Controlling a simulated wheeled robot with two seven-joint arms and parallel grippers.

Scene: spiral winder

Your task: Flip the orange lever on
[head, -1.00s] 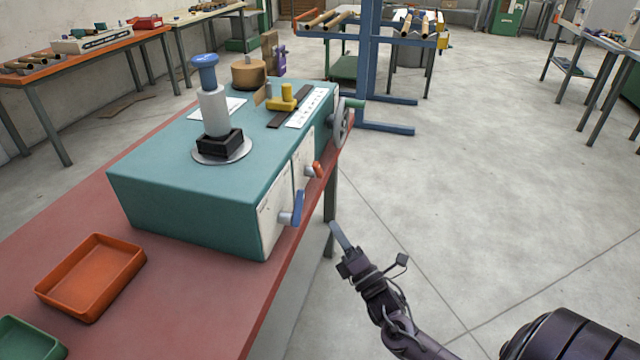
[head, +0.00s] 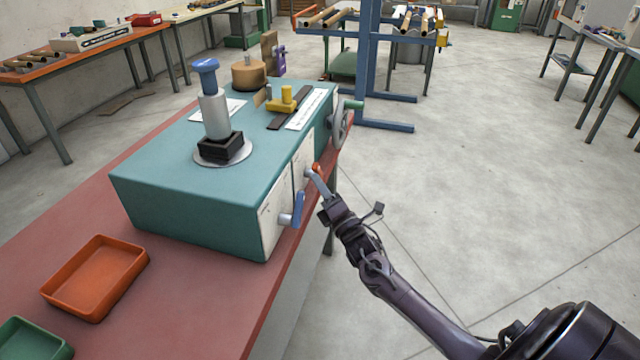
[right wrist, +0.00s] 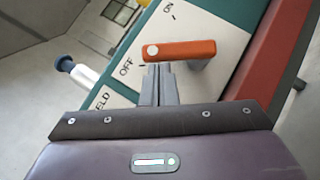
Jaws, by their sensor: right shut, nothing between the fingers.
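The orange lever (head: 316,167) is on the side panel of the teal machine (head: 165,190). In the right wrist view the orange lever (right wrist: 188,50) has its pale-tipped end beside the OFF label; the ON label is farther up the white plate (right wrist: 200,25). My right gripper (head: 316,182) is shut and empty, its fingertips right at the lever. In the right wrist view the closed fingers (right wrist: 158,72) lie just below the lever's pale-tipped end; I cannot tell whether they touch. My left gripper is not in view.
A blue lever (head: 298,209) sits on the same panel, nearer. A handwheel (head: 340,122) is on the far end of that side. The machine stands on a red bench (head: 190,310) with an orange tray (head: 97,278).

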